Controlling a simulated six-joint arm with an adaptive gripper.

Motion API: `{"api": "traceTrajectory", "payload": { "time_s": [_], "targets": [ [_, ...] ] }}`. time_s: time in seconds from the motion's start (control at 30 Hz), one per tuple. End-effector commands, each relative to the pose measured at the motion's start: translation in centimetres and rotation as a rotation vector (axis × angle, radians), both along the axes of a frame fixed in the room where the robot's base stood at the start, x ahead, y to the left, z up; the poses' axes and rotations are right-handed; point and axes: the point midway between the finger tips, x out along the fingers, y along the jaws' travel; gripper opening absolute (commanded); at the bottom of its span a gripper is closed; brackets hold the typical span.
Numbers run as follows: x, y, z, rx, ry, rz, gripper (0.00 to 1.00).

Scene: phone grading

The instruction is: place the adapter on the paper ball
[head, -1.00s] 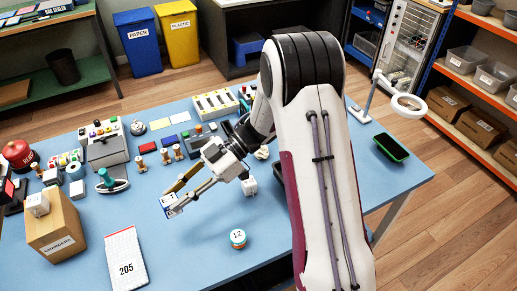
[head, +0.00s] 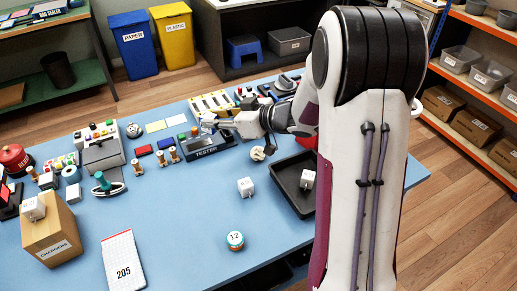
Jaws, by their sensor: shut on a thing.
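White cube-shaped adapters show in the head view. One adapter (head: 246,188) stands on the blue table, another adapter (head: 308,179) is in the black tray, and a third (head: 34,209) sits on the chargers box. The crumpled, cream paper ball (head: 257,154) lies on the table behind the middle adapter, with nothing on it. My gripper (head: 207,122) is above the tester at the back, left of the paper ball. It is shut on a small pale thing, too small and partly covered by the fingers to identify.
The tester (head: 206,150) stands below my gripper, with stamps (head: 173,155) to its left. The black tray (head: 282,171) is right of the middle adapter, partly hidden by my arm. A round tin (head: 235,240) stands in front. The chargers box (head: 52,245) stands front left.

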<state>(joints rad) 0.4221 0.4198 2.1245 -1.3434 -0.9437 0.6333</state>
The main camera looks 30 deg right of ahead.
Motion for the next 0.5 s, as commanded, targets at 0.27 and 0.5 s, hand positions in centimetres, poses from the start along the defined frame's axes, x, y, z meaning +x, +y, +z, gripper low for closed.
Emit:
{"api": "traceTrajectory", "payload": {
  "time_s": [0.27, 0.5],
  "targets": [
    [0.7, -5.0, -0.2, 0.000, 0.000, -0.217, 0.06],
    [0.5, -8.3, -0.9, 0.000, 0.002, -0.364, 0.06]
  ]
}}
